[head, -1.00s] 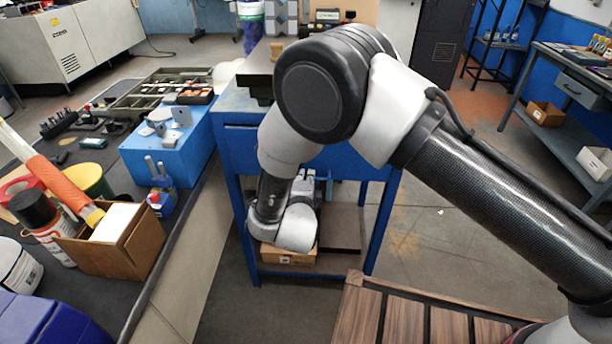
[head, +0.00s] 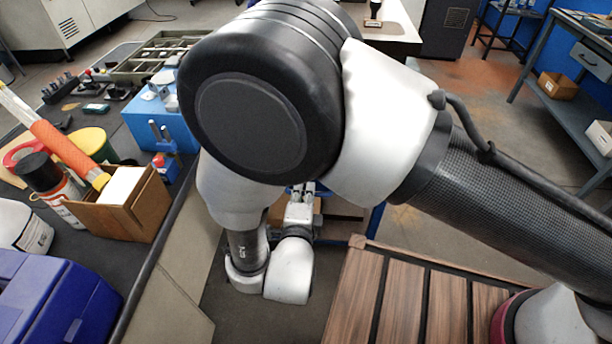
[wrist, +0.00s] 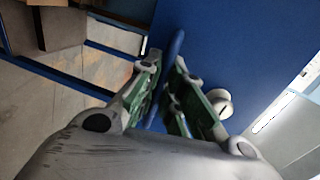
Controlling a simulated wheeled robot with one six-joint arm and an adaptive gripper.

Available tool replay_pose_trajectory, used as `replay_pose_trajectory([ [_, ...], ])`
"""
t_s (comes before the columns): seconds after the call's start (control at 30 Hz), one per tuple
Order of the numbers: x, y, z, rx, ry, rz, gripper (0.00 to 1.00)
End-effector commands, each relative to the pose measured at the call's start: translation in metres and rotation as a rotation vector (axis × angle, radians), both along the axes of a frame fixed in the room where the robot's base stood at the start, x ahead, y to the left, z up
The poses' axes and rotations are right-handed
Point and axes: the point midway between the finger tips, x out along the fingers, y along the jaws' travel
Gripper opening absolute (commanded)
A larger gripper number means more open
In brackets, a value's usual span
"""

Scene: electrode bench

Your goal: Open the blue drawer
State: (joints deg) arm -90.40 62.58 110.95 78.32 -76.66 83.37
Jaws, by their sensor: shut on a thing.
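The blue drawer (wrist: 235,45) shows in the wrist view as a flat blue front with a round silver lock (wrist: 220,102). Its slim blue handle (wrist: 176,48) stands out from the front, between my fingers. My gripper (wrist: 165,85) is shut on this handle. In the head view my gripper (head: 300,200) is low in the middle, beyond my wrist. My arm hides the drawer front there, so I cannot tell how far the drawer stands out.
A blue bench leg (head: 377,217) shows beside my arm. On the left, a dark worktop holds a cardboard box (head: 125,215), a blue box (head: 165,118), a spray can (head: 48,180) and a dark blue case (head: 55,300). Open floor lies to the right (head: 440,220).

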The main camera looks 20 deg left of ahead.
Motion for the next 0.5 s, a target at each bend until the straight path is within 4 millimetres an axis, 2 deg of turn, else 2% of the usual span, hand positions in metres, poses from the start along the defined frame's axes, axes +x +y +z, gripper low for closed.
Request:
replay_pose_trajectory([
  [0.03, -0.011, -0.002, -0.001, -0.003, 0.001, 0.005, 0.00],
  [0.2, -0.039, -0.009, -0.001, -0.002, 0.001, 0.003, 0.00],
  [0.5, -0.076, -0.018, -0.001, -0.001, 0.001, 0.002, 0.00],
])
